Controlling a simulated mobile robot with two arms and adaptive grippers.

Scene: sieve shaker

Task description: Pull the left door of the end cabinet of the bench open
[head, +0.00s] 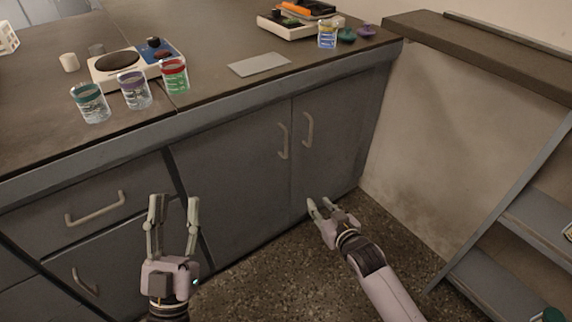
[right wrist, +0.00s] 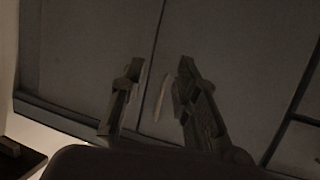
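The end cabinet has two grey doors under the bench top, both shut. The left door (head: 235,180) carries an upright pale handle (head: 282,137) near the seam. The right door (head: 335,150) has its own handle (head: 308,130) just across the seam. My right gripper (head: 320,205) is open and empty, low in front of the doors and below the handles. In the right wrist view its open fingers (right wrist: 160,70) show a pale handle (right wrist: 164,98) between them, with a gap on both sides. My left gripper (head: 174,200) is open and empty, in front of the cabinet's left edge.
Drawers with a handle (head: 95,208) lie at the left. Several jars, a hotplate (head: 115,66) and a grey plate (head: 259,65) stand on the bench top (head: 215,30). A wall (head: 440,150) and a shelf unit (head: 510,240) bound the right side. Speckled floor (head: 270,275) is clear below.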

